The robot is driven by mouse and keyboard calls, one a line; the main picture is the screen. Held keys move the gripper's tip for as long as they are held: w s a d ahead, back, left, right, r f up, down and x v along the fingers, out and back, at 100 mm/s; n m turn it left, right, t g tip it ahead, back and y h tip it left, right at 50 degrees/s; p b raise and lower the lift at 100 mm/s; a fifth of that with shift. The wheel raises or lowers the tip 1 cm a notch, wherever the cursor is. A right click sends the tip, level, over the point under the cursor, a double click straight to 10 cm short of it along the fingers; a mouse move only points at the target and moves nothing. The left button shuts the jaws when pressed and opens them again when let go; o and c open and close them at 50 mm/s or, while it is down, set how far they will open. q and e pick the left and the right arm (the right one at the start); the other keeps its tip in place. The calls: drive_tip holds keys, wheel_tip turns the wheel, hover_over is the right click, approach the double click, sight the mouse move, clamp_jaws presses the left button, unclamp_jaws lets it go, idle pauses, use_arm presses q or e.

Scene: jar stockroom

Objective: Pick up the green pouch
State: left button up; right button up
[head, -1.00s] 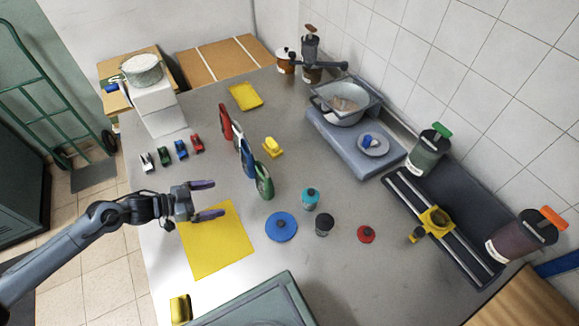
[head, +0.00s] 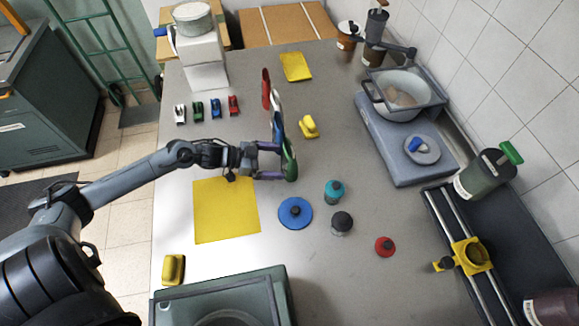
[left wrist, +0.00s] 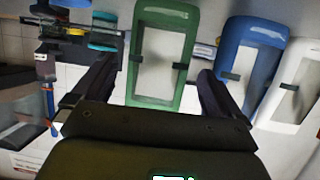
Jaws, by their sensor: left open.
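The green pouch (head: 290,163) stands upright at the near end of a row of pouches in the middle of the table. In the left wrist view the green pouch (left wrist: 164,18) has a green rim and a pale middle. My left gripper (head: 281,161) is open, with its fingers reaching to the pouch. In the left wrist view the left gripper (left wrist: 153,88) has one finger on each side of the pouch, with gaps showing; it is not closed on it. The fingers hide part of the pouch in the head view. My right gripper is not in view.
A blue pouch (left wrist: 247,48) and a white pouch (left wrist: 291,88) stand close beside the green one; a red pouch (head: 266,88) stands farther back. A yellow mat (head: 226,212) lies under my left forearm's near side. A blue disc (head: 295,213) and small jars sit nearby.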

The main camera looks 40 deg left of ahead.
sight(282, 161)
use_arm(q)
drive_tip(key=shift+x, duration=2.7)
drive_tip(key=shift+r, duration=0.1)
drive_tip(key=c, duration=0.8)
